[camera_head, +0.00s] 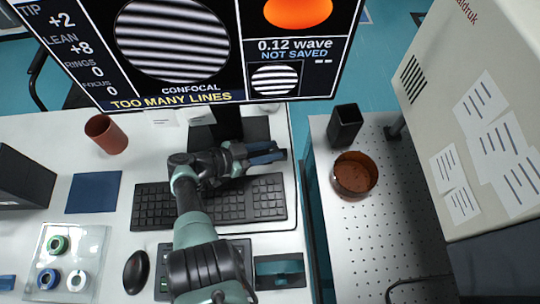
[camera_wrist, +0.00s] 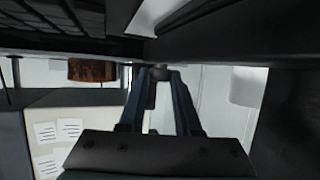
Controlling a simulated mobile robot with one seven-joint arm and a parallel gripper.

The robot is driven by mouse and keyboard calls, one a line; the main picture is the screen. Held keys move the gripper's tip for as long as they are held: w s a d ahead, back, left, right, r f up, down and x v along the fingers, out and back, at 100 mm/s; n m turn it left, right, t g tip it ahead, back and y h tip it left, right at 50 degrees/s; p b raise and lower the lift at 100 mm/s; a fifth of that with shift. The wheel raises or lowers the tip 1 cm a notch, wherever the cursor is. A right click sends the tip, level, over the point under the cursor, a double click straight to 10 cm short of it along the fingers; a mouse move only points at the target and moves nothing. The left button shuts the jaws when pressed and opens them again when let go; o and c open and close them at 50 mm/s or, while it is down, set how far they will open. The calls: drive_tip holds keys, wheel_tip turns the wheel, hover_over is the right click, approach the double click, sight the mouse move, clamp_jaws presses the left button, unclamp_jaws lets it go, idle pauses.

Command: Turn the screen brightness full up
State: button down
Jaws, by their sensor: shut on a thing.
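The screen (camera_head: 205,95) fills the top of the head view, tilted in the picture. It shows striped patterns, an orange disc, "0.12 wave", "NOT SAVED" and "TOO MANY LINES". My gripper (camera_head: 280,154) reaches right, just below the screen and above the keyboard's right part. In the wrist view its two blue fingers (camera_wrist: 160,78) are close together on a small dark rounded thing (camera_wrist: 159,88), which looks like a knob. The head view does not show this thing clearly, and its turn position cannot be read.
The keyboard (camera_head: 265,197) lies under my arm, with a mouse (camera_head: 136,271) at front left. A brown cup (camera_head: 105,134) stands at left. Right, across a gap, a perforated table (camera_head: 385,235) holds a black holder (camera_head: 344,125), a brown round container (camera_head: 354,174) and a large beige box (camera_head: 465,120).

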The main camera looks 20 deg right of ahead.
drive_tip(key=shift+w+a+r+m+g+b, duration=0.1)
drive_tip(key=shift+w+r+m+g+b, duration=0.1)
drive_tip(key=shift+m+g+b, duration=0.3)
drive_tip(key=c, duration=0.8)
unclamp_jaws()
drive_tip(key=shift+o, duration=1)
drive_tip(key=shift+s+f, duration=0.1)
drive_tip(key=shift+f, duration=0.05)
drive_tip(key=v, duration=1.3)
drive_tip(key=shift+p, duration=0.35)
drive_tip(key=shift+f, duration=0.15)
